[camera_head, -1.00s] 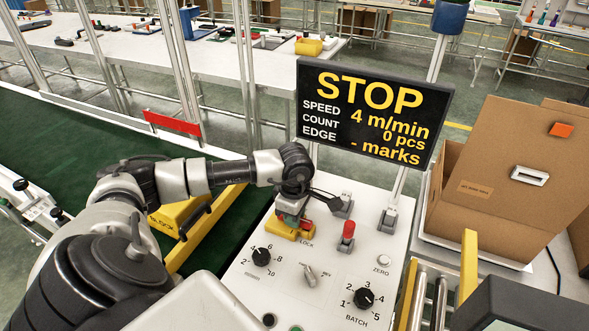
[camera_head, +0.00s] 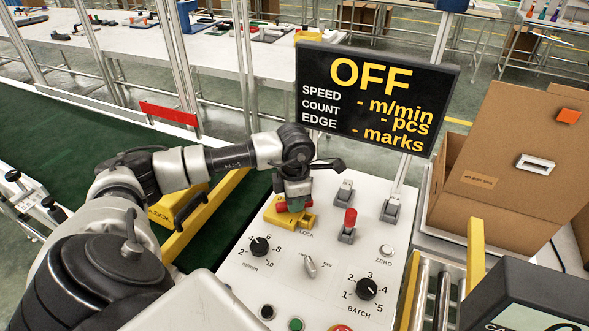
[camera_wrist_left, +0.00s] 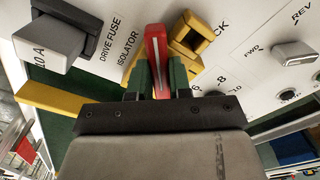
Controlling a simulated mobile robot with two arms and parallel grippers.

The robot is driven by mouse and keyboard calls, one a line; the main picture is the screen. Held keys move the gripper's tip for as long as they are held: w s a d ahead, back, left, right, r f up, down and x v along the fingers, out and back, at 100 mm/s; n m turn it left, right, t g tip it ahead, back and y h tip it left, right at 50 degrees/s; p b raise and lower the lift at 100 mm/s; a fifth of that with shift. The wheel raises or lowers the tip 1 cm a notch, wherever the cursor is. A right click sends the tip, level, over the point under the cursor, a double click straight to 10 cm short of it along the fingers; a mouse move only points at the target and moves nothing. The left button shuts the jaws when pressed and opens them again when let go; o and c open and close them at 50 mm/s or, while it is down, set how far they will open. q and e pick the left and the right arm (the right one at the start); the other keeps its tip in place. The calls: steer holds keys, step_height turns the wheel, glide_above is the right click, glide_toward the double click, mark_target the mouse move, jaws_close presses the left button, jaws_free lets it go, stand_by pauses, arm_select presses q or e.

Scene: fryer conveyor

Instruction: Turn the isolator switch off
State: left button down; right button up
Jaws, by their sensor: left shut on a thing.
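The isolator switch has a red handle (camera_wrist_left: 155,50) beside the printed word ISOLATOR in the left wrist view. My left gripper (camera_wrist_left: 160,78) is shut on this handle, with a green finger on each side. In the head view my left gripper (camera_head: 296,190) is at the panel's upper left, and it hides most of the switch. A bit of red shows at its left side. The display (camera_head: 376,100) above the panel reads OFF, with dashes for speed, count and edge. My right gripper is not in view.
A yellow lock piece (camera_wrist_left: 189,42) stands close beside the handle. A drive fuse block (camera_wrist_left: 52,40) is on the other side. A separate red-topped lever (camera_head: 348,222), dials and buttons sit on the white panel (camera_head: 325,215). A cardboard box (camera_head: 500,160) stands at right.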

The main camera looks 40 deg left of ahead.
arm_select(q)
steer(key=n, duration=0.2)
steer(key=a+n+b, duration=0.1)
steer(key=n, duration=0.2)
steer(key=shift+w+n, duration=0.2)
steer(key=shift+n, duration=0.1)
steer(key=n, duration=0.2)
steer(key=n+b, duration=0.1)
steer(key=n, duration=0.1)
steer(key=shift+a, duration=0.4)
steer(key=shift+n, duration=0.3)
steer(key=shift+r, duration=0.1)
steer(key=c, duration=1)
jaws_free()
steer(key=shift+c, duration=0.2)
step_height(320, 180, up, 11)
